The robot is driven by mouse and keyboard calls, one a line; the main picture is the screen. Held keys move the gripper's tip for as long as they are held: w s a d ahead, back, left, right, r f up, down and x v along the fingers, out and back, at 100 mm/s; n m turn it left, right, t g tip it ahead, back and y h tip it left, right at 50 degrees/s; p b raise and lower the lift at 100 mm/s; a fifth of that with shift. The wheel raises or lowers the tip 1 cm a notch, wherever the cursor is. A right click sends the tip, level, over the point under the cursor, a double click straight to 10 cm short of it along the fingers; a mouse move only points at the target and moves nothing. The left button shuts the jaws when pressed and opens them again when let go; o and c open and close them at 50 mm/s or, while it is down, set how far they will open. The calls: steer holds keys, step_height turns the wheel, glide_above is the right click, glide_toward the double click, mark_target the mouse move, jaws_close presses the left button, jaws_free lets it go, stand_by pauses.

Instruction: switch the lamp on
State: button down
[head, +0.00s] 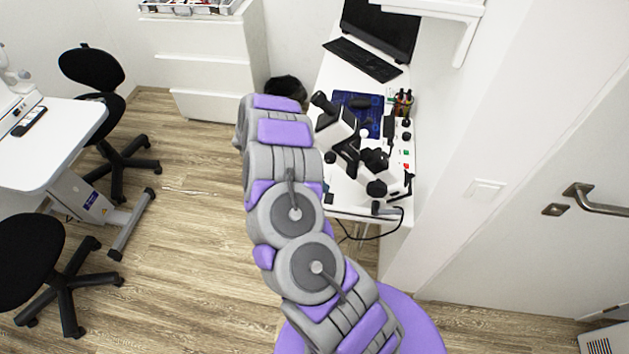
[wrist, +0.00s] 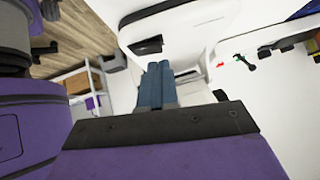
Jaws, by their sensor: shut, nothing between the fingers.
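No lamp can be made out for certain in either view. A white switch plate (head: 485,189) is on the wall at the right in the head view, left of the door handle. A white and black microscope (head: 345,140) stands on the narrow white desk (head: 345,205). In the wrist view my gripper (wrist: 157,68) shows as two blue-grey fingers pressed together, with nothing between them. They point towards pale white surfaces; I cannot tell whether they touch. In the head view my arm reaches up the middle, and its fingers cannot be made out.
A door handle (head: 595,200) is at right. Black chairs (head: 30,255) and a white table (head: 60,145) stand left. The wooden floor between is clear.

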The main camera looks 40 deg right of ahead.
steer(key=shift+w+f, duration=0.1)
steer(key=shift+f, duration=0.75)
steer(key=shift+f, duration=0.1)
steer(key=shift+w+d+f, duration=0.1)
steer(key=shift+w+f, duration=0.05)
steer(key=shift+f, duration=0.05)
steer(key=shift+s+a+r, duration=0.1)
steer(key=shift+s+a, duration=0.5)
steer(key=shift+r, duration=0.1)
